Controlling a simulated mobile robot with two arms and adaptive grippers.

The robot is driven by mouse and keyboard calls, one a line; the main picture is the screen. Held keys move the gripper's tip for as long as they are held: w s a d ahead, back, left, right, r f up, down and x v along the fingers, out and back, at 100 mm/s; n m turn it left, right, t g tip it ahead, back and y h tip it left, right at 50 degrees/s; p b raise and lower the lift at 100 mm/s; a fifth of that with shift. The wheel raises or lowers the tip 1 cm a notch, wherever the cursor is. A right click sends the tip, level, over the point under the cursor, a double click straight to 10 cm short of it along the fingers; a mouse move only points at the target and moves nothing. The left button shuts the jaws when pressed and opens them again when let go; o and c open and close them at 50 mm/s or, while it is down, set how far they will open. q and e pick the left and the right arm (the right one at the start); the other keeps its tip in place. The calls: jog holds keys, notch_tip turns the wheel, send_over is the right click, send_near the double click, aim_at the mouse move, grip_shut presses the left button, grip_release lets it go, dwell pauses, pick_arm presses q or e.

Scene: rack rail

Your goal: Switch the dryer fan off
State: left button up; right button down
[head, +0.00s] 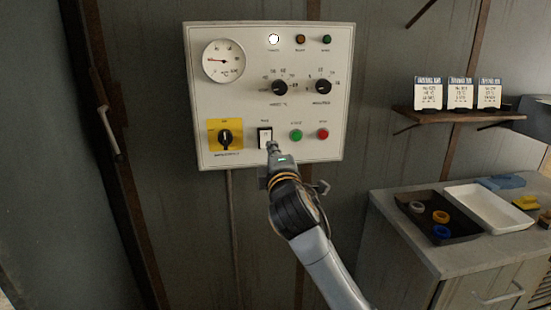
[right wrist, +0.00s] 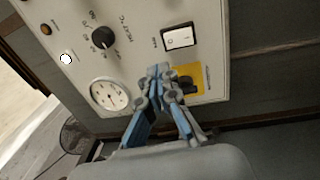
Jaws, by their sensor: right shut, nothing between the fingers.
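The control panel (head: 240,100) is a pale box on the dark wall. Its white rocker switch (head: 265,138) sits in a dark frame low in the middle, and it also shows in the right wrist view (right wrist: 179,38). The small label above it is too blurred to read. My right gripper (head: 272,147) is shut and empty, its tips overlapping the rocker's lower right edge in the head view. In the right wrist view the fingertips (right wrist: 159,71) appear off to one side of the rocker. Contact cannot be told. My left gripper is out of view.
The panel also carries a yellow-plated rotary switch (head: 225,136), a green button (head: 296,135), a red button (head: 323,134), two black knobs, a round gauge (head: 224,61) and a lit white lamp (head: 274,39). A cabinet with trays (head: 480,205) stands at the right, below a card shelf (head: 455,116).

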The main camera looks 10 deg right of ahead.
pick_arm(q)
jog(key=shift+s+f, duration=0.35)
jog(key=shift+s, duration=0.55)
pick_arm(e)
jog(key=shift+s+r, duration=0.15)
jog(key=shift+s, duration=0.9)
jog(key=shift+s+r, duration=0.15)
jog(key=shift+s, duration=0.85)
